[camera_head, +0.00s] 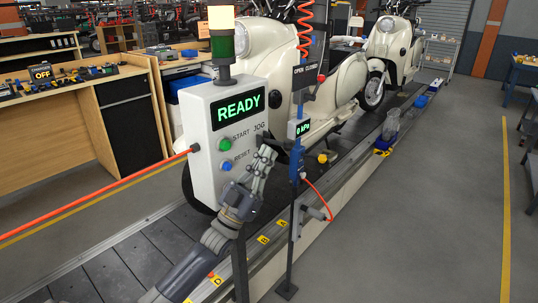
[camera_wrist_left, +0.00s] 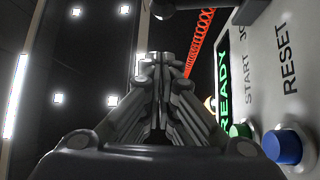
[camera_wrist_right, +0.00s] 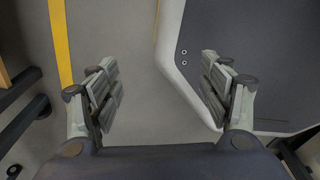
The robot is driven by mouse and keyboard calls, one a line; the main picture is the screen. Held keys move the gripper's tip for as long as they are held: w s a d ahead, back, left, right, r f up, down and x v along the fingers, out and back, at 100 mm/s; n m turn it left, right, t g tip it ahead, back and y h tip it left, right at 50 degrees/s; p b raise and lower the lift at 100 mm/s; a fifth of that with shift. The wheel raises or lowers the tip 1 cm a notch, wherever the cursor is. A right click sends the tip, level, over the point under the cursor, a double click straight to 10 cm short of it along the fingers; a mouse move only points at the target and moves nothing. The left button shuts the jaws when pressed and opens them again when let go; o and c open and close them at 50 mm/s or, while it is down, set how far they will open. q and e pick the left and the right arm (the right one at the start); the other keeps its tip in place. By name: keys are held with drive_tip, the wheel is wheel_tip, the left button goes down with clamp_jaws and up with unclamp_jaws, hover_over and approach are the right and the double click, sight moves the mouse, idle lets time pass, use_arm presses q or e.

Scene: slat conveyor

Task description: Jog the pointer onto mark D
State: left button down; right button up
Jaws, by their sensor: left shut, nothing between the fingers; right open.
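The white control box (camera_head: 205,120) shows a green READY display (camera_head: 238,110), a green START button (camera_head: 225,143) and a blue RESET button (camera_head: 227,166). The JOG label (camera_head: 259,127) is above my left gripper (camera_head: 266,158), which hides whatever is under it. My left gripper is shut and empty at the box's right side; whether it touches is unclear. In the left wrist view its closed fingers (camera_wrist_left: 163,70) are beside the box. Yellow mark plates line the conveyor edge, with D (camera_head: 216,279) nearest and B (camera_head: 263,239) farther. I cannot make out the pointer. My right gripper (camera_wrist_right: 160,90) is open over floor.
Cream scooters (camera_head: 285,50) stand on the slat conveyor (camera_head: 110,262). A red cable (camera_head: 90,193) runs left from the box. The grey floor at right (camera_head: 430,200) is clear.

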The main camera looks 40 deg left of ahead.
use_arm(q)
drive_tip(key=d+b+v, duration=0.1)
drive_tip(key=v, duration=0.6)
drive_tip(key=shift+w+a+f+b, duration=0.3)
drive_tip(key=shift+a+f, duration=0.05)
drive_tip(key=shift+f, duration=0.1)
use_arm(e)
drive_tip(key=shift+w+f, duration=0.25)
drive_tip(key=shift+f, duration=0.9)
use_arm(q)
drive_tip(key=shift+w+f, duration=0.1)
use_arm(e)
drive_tip(key=shift+w, duration=0.1)
